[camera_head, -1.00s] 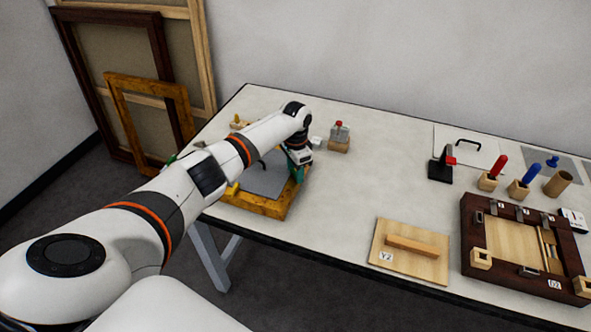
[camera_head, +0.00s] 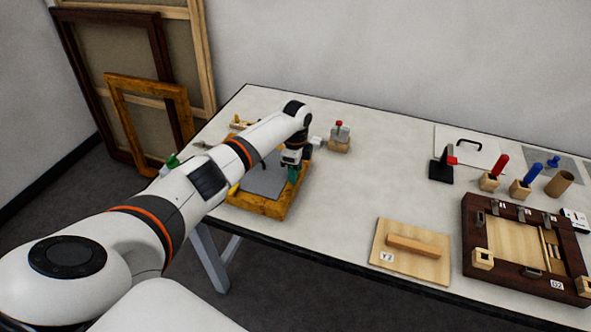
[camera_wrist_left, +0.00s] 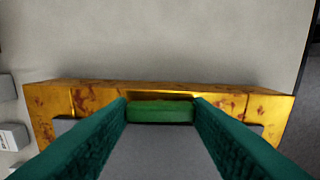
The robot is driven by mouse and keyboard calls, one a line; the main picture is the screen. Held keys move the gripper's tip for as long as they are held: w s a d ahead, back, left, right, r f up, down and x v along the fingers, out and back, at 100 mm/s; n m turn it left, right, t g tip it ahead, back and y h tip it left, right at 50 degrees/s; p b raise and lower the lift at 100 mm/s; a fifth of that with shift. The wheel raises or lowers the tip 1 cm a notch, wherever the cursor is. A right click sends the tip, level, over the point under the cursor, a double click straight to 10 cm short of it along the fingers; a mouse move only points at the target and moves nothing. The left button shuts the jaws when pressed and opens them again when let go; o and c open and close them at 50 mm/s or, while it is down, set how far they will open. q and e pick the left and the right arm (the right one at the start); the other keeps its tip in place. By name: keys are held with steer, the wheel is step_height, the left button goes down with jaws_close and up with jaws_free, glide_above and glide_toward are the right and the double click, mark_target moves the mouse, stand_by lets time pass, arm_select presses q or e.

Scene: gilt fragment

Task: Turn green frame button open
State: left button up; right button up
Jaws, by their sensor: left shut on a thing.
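The gilt frame (camera_head: 262,206) lies flat at the left end of the table, with a grey panel (camera_head: 262,180) inside it. In the left wrist view its gold, red-flecked rail (camera_wrist_left: 80,98) runs across the picture. The green frame button (camera_wrist_left: 160,112) lies at the inner edge of this rail, between the tips of my green fingers. My left gripper (camera_head: 293,174) points down over the right side of the frame and is shut on the green button; the arm hides part of the frame. My right gripper is not in view.
A wooden block with a red-topped item (camera_head: 339,138) stands behind the gripper. The table's middle is clear. Frames lean against the left wall.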

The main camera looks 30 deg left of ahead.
arm_select(q)
steer(key=shift+w+r+m, duration=0.15)
steer(key=shift+r+m, duration=0.05)
steer(key=shift+m, duration=0.1)
stand_by(0.4)
steer(key=o, duration=0.8)
steer(key=shift+o, duration=0.9)
steer(key=shift+f, duration=0.1)
step_height(320, 180, up, 12)
steer(key=b, duration=0.3)
steer(key=shift+s, duration=0.2)
